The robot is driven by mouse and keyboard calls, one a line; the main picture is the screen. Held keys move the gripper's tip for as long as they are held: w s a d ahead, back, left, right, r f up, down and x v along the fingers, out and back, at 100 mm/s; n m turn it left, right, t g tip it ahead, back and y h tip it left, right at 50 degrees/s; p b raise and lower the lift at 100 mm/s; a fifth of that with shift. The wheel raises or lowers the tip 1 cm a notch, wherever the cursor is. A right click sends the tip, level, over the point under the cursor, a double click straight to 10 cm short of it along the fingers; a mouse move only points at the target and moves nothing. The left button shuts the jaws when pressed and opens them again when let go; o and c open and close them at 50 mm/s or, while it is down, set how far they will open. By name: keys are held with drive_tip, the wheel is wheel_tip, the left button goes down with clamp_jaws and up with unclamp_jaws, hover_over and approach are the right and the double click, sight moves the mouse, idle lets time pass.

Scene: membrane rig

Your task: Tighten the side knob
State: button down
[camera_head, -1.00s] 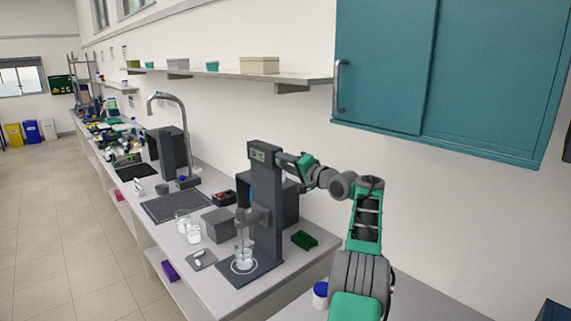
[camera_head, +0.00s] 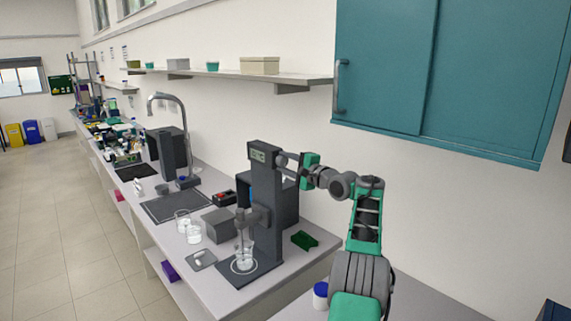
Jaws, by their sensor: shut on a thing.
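The membrane rig (camera_head: 265,200) is a dark grey upright column on a flat base, standing on the bench. A small display (camera_head: 258,155) is near its top. The side knob, a small grey part (camera_head: 283,159), sticks out from the right side of the column near the top. My gripper (camera_head: 291,163) reaches in from the right at the knob's height and is shut on it. The fingertips are small here, and the gripper partly covers the knob.
A clear beaker (camera_head: 244,256) stands on the rig's base under its side arm. Two more beakers (camera_head: 193,234) and a grey box (camera_head: 219,221) are to the left. A green rack (camera_head: 304,240) lies right of the rig. A shelf (camera_head: 230,75) and teal cabinet (camera_head: 440,75) are above.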

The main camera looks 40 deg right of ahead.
drive_tip(key=shift+r, duration=0.1)
idle(0.3)
drive_tip(key=c, duration=0.9)
unclamp_jaws()
drive_tip(key=s+b, duration=0.3)
drive_tip(key=s, duration=0.4)
drive_tip(key=shift+s+d+b, duration=0.15)
drive_tip(key=shift+s+b, duration=0.2)
drive_tip(key=shift+s, duration=0.05)
